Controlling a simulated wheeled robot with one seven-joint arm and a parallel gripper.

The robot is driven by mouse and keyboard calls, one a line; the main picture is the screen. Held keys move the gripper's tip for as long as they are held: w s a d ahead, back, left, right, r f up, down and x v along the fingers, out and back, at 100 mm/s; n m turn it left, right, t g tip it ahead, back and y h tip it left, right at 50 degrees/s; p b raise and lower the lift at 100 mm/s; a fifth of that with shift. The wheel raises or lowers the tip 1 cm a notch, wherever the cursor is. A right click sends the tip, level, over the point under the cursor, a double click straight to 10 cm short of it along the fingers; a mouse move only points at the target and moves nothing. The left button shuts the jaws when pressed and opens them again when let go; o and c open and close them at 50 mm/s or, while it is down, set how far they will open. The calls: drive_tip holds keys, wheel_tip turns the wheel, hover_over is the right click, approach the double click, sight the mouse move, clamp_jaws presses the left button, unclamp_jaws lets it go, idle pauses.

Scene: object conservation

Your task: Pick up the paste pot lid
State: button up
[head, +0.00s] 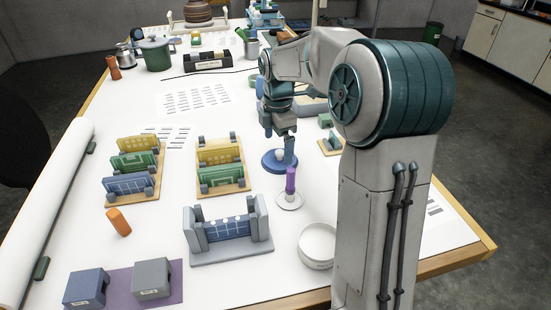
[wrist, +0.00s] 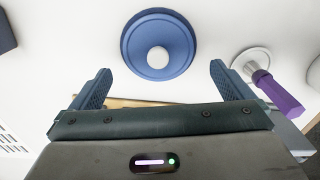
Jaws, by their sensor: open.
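The paste pot lid looks to be the blue round disc with a pale knob in its middle (head: 270,166). It lies on the white table below my gripper (head: 287,143). In the wrist view the lid (wrist: 136,45) is at the top centre, with its knob just beyond the line between my fingertips (wrist: 160,68). My gripper is open and empty, its two fingers spread wide. In the head view part of the lid's far side is hidden behind my gripper. A white round open pot (head: 318,257) stands nearer the front, right of the lid.
A purple-handled tool (head: 291,181) stands upright on a round pale base beside the lid, also in the wrist view (wrist: 276,90). A grey rack (head: 231,252) and panel racks (head: 222,150) stand to the left. An orange cylinder (head: 118,222) lies further left.

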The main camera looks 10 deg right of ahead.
sight(277, 152)
drive_tip(key=shift+w+f, duration=0.1)
drive_tip(key=shift+f, duration=1.85)
drive_tip(key=c, duration=0.8)
drive_tip(key=shift+r, duration=0.1)
drive_tip(key=shift+c, duration=0.2)
